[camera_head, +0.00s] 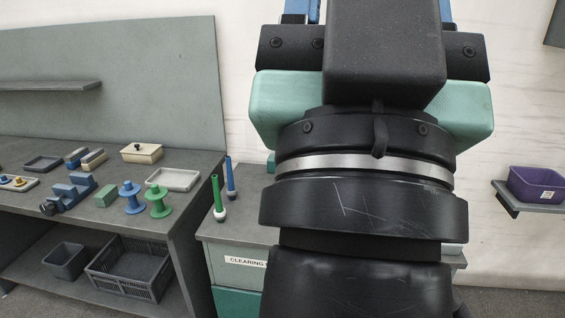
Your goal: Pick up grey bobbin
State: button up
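I cannot make out a grey bobbin in this view. A blue spool (131,198) and a green spool (158,202) stand upright near the right end of the grey workbench. My gripper (384,50) fills the middle and right, with a black body, teal side pieces and a silver ring. Blue parts show at its top, cut off by the frame edge, so its fingertips and anything between them are hidden. My arm also covers much of the cabinet behind it.
Trays, blocks, a lidded cream box (141,152) and a blue fixture (74,191) crowd the workbench (204,164). A purple bin (537,185) sits on a right shelf.

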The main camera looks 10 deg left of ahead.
aim_at(231, 191)
jog(key=u, duration=0.65)
jog(key=i+l+u, duration=0.15)
jog(key=i+u, duration=0.3)
jog(key=i+l+u, duration=0.3)
jog(key=u, duration=0.2)
jog(key=i+l+u, duration=0.45)
jog(key=k+j, duration=0.05)
jog(key=k, duration=0.05)
